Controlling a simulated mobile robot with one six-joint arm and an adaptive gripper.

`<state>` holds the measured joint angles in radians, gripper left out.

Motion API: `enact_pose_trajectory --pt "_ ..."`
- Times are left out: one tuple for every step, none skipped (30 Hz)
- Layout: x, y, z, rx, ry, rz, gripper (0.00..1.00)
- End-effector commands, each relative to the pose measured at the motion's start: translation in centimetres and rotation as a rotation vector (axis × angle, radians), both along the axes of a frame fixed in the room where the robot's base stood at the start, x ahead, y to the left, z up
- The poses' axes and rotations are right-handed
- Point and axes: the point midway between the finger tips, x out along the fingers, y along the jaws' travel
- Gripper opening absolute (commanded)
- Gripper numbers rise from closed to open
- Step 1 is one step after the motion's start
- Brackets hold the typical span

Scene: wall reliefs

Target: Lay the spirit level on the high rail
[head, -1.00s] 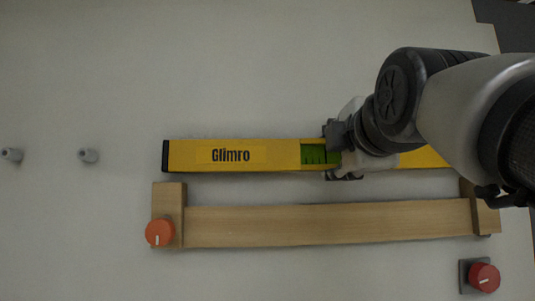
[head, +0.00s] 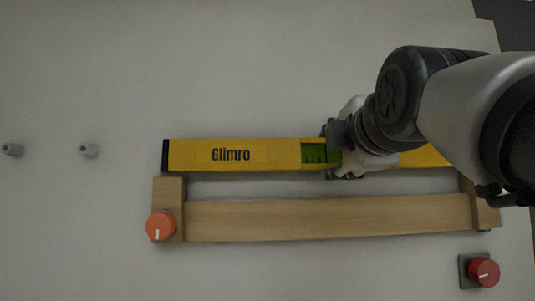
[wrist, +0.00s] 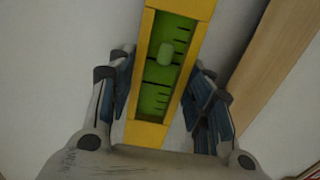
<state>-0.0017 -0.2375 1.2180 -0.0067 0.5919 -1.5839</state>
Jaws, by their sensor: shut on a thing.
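The yellow spirit level (head: 268,154), marked "Glimro", has a green vial window and a black left end cap. In the head view it runs level just above the wooden rail (head: 330,217) in the picture. My gripper (head: 337,150) is shut on it right beside the vial. In the wrist view the level (wrist: 149,133) passes between the two blue-padded fingers of my gripper (wrist: 163,95), and the rail (wrist: 282,60) shows at the right. My arm hides part of the level's right half. I cannot tell whether the level touches the rail.
An orange knob (head: 160,226) sits on the rail's left end block (head: 169,188). A red knob (head: 483,272) on a grey plate is at lower right. The wall above the level is bare.

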Motion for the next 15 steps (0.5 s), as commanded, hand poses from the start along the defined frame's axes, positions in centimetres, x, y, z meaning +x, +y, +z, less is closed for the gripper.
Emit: enact_pose_trajectory --pt "-0.09 0.00 0.18 0.000 -0.005 0.000 0.23" --pt "-0.10 0.00 0.16 0.000 -0.005 0.000 0.23" --pt "-0.09 0.00 0.13 0.000 -0.005 0.000 0.23" --pt "-0.09 0.00 0.10 0.000 -0.005 0.000 0.23" --pt "-0.09 0.00 0.07 0.000 -0.005 0.000 0.23" --pt "-0.09 0.00 0.03 0.000 -0.005 0.000 0.23" --pt "-0.09 0.00 0.00 0.000 -0.005 0.000 0.23" --pt "-0.09 0.00 -0.03 0.000 -0.005 0.000 0.23" --pt "-0.09 0.00 -0.08 0.000 -0.005 0.000 0.23" --pt "-0.09 0.00 -0.10 0.000 -0.005 0.000 0.23" --pt "-0.09 0.01 -0.13 0.000 -0.005 0.000 0.23" --pt "-0.09 0.01 -0.17 0.000 -0.005 0.000 0.23" --pt "-0.09 0.01 -0.20 0.000 -0.005 0.000 0.23" --pt "-0.09 0.01 -0.23 0.000 -0.005 0.000 0.23" --pt "-0.10 0.01 -0.26 0.000 -0.005 0.000 0.23"
